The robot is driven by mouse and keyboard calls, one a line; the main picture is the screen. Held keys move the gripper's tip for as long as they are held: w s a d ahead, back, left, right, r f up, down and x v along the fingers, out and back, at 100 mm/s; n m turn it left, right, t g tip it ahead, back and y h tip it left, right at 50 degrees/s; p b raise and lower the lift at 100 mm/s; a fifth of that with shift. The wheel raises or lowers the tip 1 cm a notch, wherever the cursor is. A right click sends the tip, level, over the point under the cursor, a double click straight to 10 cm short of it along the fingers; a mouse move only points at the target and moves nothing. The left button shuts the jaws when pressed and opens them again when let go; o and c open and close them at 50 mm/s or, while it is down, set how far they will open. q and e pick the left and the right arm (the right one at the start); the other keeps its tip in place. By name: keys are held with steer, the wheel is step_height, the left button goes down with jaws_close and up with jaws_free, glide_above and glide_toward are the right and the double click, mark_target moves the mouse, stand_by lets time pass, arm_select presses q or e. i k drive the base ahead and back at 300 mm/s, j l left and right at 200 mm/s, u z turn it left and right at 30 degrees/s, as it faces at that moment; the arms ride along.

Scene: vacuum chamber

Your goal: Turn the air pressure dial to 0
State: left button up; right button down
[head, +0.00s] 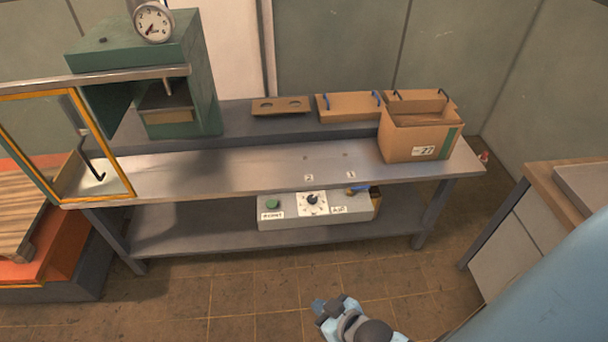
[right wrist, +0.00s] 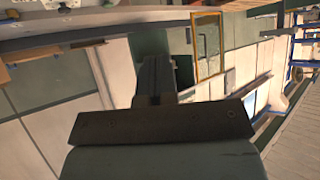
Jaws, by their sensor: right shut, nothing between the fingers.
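The dial (head: 312,199) is a black knob on a white scale plate, on the front of a grey control box (head: 287,225) on the bench's lower shelf. A green button (head: 272,204) is left of it and a small labelled plate is right of it. A round gauge (head: 153,22) with a white face and a dark needle sits on the green chamber. My right gripper (head: 322,306) is low in front of the bench, apart from the box. In the right wrist view its dark fingers (right wrist: 153,80) are shut and empty. My left gripper is out of view.
The metal bench top (head: 250,168) lies above the box. A cardboard box (head: 420,135) stands at its right end. The green chamber (head: 140,65) has an open yellow-framed door (head: 128,175) at left. A cabinet (head: 510,225) stands at right. The floor before the bench is clear.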

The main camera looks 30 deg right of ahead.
mark_target(312, 199)
steer(key=i+z, duration=0.2)
steer(key=z, duration=0.9)
steer(key=i+j+z, duration=0.25)
steer(key=j+z, duration=0.3)
steer(key=i+j+z, duration=0.1)
steer(key=j+z, duration=0.15)
steer(key=j, duration=0.15)
steer(key=i+j, duration=0.1)
steer(key=j, duration=0.35)
steer(key=i+j+z, duration=0.1)
steer(key=j, duration=0.3)
steer(key=i+j, duration=0.1)
steer(key=j, duration=0.35)
steer(key=i+j+z, duration=0.1)
steer(key=j, duration=0.35)
